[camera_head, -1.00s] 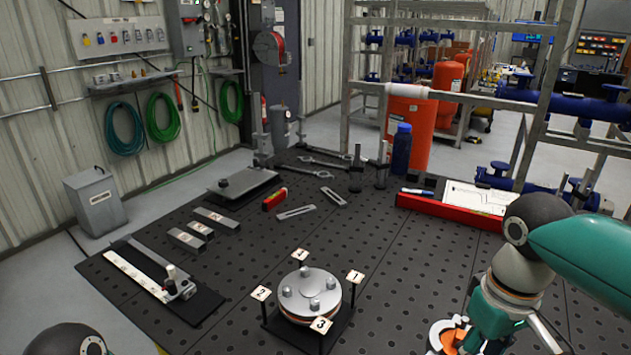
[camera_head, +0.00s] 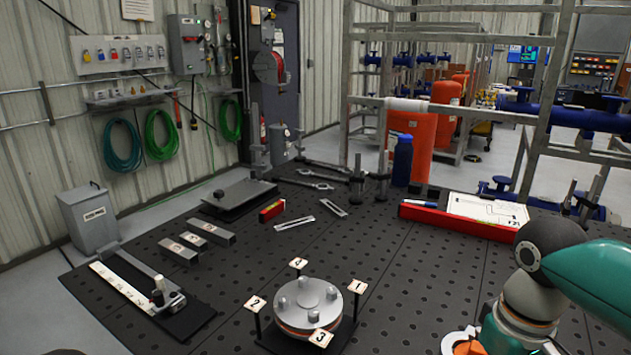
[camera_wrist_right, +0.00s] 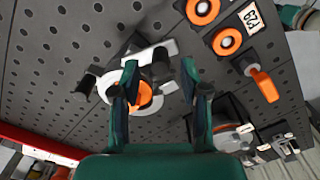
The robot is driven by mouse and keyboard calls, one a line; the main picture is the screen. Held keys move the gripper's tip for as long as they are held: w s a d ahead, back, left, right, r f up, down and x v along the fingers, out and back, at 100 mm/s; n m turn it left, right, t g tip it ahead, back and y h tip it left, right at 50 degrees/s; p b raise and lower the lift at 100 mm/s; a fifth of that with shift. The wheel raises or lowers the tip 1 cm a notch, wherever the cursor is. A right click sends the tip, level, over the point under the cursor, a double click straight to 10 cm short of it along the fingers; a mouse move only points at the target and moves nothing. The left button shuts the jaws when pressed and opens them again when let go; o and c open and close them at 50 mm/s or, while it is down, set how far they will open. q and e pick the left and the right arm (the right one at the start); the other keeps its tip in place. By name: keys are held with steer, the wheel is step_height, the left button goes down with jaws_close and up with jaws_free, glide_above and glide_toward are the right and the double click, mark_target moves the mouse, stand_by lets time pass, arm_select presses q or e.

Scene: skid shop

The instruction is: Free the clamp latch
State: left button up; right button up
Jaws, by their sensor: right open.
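In the right wrist view an orange piece (camera_wrist_right: 146,97) sits on a round white base, with a pale bar and dark posts around it. It may be the clamp latch, but I cannot tell for certain. My right gripper (camera_wrist_right: 158,72) is open, with its two fingers spread over this fixture. The left finger overlaps the orange piece in the picture, and contact cannot be judged. In the head view the fixture shows as an orange and white part (camera_head: 458,344) at the bottom edge, partly hidden by my right arm. My left gripper is not in view.
A bolted flange (camera_head: 307,298) with numbered cards stands left of my right arm. Orange rings (camera_wrist_right: 227,40) and an orange-handled part (camera_wrist_right: 262,84) lie near the fixture. A red tray (camera_head: 455,220) is at the table's back right. The perforated table (camera_head: 400,275) is bare between.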

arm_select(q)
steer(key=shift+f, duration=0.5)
arm_select(e)
steer(key=shift+f, duration=0.7)
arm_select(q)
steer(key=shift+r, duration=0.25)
arm_select(e)
steer(key=shift+r, duration=0.1)
steer(key=c, duration=0.7)
